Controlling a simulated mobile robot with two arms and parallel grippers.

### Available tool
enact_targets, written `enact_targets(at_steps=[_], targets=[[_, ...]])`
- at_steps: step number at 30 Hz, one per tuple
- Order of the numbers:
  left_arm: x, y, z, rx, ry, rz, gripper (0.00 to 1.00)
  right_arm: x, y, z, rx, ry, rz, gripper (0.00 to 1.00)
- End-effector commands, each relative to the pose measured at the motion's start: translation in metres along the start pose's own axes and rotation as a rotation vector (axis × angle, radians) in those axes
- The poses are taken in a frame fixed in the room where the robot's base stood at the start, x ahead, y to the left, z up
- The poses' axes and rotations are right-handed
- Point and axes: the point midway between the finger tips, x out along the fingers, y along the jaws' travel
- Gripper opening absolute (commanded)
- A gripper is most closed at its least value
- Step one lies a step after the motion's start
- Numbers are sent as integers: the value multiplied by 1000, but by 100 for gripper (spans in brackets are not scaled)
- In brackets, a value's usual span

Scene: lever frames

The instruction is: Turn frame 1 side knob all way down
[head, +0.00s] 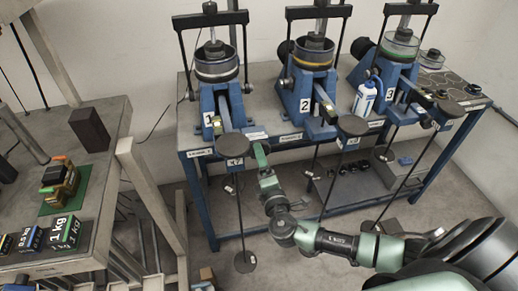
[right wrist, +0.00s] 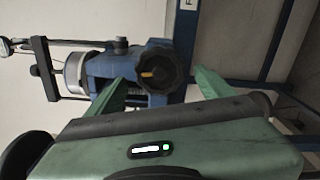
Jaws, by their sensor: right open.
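Frame 1 (head: 208,104) is the blue lever frame marked 1, at the left end of the bench. In the right wrist view, a black lobed side knob (right wrist: 165,67) with an orange mark sits on a blue lever frame (right wrist: 112,68); no frame number is readable there. My right gripper (head: 256,148) is near the front of frame 1 in the head view. In the wrist view its green fingers (right wrist: 160,90) stand open and apart, either side of the knob, with nothing held. I cannot pick out frame 1's side knob in the head view. My left gripper is not in view.
Frame 2 (head: 306,90) and frame 3 (head: 392,80) stand to the right. A black disc (head: 235,144) with a hanging rod is close beside my right gripper. A white-blue bottle (head: 365,98) stands between frames 2 and 3. A side table (head: 105,180) holds weights at left.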

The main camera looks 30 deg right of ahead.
Motion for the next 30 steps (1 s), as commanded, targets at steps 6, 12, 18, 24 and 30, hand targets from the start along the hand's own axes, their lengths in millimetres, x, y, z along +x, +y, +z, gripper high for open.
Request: enact_targets(at_steps=[6, 12, 18, 24, 30], targets=[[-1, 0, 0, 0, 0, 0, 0, -11, 0, 1, -1, -1, 1, 82], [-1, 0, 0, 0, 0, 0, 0, -10, 0, 1, -1, -1, 1, 82], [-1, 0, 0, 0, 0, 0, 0, -11, -37, 1, 18, -5, -93, 82], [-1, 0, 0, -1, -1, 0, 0, -31, -148, 4, 106, -25, -379, 82], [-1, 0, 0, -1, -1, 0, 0, -85, -260, 4, 252, -69, -676, 82]])
